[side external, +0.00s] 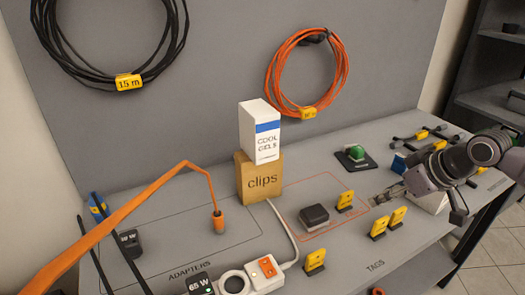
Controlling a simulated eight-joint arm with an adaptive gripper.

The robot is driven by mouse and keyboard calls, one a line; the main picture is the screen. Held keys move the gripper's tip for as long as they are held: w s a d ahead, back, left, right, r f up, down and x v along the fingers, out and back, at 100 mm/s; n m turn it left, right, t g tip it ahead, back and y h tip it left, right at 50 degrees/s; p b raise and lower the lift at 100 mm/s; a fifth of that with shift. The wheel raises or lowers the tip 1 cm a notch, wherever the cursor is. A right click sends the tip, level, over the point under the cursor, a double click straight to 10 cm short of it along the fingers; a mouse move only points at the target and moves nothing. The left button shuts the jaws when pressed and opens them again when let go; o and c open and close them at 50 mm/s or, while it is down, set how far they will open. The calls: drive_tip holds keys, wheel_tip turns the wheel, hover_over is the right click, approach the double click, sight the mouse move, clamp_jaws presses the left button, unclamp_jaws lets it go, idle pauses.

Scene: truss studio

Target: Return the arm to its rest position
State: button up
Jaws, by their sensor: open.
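My gripper (378,199) is at the right of the side external view, low over the grey bench (330,262). It points left, and its fingers are open with nothing seen between them. My arm comes in from the right edge. The gripper is just right of the orange outlined area, close to several yellow tags (397,217). Whether it touches any tag or the bench cannot be told.
A black block (314,217) lies inside the orange outline. A white box (260,132) stands on the clips box (259,177). A green button (356,153) is behind. A power strip (265,272) is in front; an orange jointed rod (130,209) crosses the left.

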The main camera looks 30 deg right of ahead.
drive_tip(key=shift+s+d+f+m, duration=0.2)
drive_tip(key=shift+s+d+f, duration=0.25)
drive_tip(key=shift+s, duration=0.1)
drive_tip(key=shift+s+d+f+m, duration=0.2)
drive_tip(key=shift+s+d+f, duration=0.2)
drive_tip(key=shift+s, duration=0.15)
